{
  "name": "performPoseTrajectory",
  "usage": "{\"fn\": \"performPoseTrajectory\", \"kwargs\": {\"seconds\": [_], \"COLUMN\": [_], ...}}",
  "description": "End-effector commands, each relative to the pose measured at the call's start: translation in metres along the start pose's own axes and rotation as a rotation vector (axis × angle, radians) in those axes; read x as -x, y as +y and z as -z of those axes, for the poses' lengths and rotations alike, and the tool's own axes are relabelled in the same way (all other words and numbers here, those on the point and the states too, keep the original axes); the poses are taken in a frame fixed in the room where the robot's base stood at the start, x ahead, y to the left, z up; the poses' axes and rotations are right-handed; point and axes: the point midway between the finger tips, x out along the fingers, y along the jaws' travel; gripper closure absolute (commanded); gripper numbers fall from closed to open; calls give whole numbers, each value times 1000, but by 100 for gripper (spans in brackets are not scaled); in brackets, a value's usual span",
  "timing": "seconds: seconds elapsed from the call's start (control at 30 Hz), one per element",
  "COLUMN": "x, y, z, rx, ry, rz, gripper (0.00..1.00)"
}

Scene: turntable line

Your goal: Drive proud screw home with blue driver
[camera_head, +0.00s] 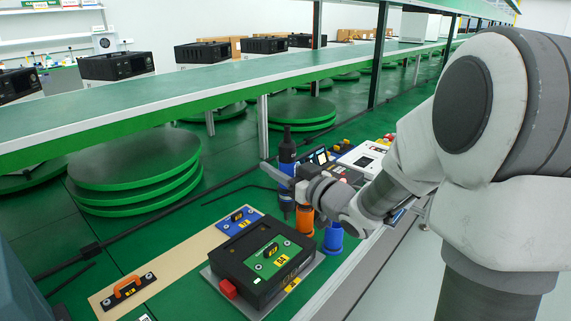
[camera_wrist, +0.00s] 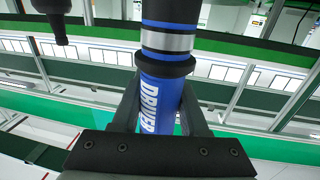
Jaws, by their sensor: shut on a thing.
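My gripper (camera_head: 291,184) is shut on the blue driver (camera_head: 287,153), which stands upright in the jaws above the bench. In the wrist view, the jaws (camera_wrist: 162,112) close around its blue body (camera_wrist: 158,95) marked DRIVER, below a black collar and a silver band. The black unit (camera_head: 230,250) with a green panel (camera_head: 272,258) lies in front of and to the left of the driver. Small round screw heads (camera_head: 287,243) show on the panel; I cannot tell which stands proud. The driver's lower end is apart from the unit, and its tip is not clear.
An orange holder (camera_head: 305,221) and a blue holder (camera_head: 333,238) stand close below my gripper. A tan board (camera_head: 178,262) carries a blue plate (camera_head: 238,220) and an orange handle (camera_head: 127,287). A green shelf (camera_head: 200,95) runs overhead behind.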

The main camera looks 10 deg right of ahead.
Motion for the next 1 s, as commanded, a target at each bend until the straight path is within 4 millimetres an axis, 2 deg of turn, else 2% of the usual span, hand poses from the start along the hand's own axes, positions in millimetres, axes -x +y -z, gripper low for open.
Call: {"fn": "performPoseTrajectory", "kwargs": {"seconds": [0.6,1.0], "x": [0,0], "y": [1,1], "z": [-53,-56], "rx": [0,1], "ry": [2,3], "rz": [-1,-2], "gripper": [100,100]}}
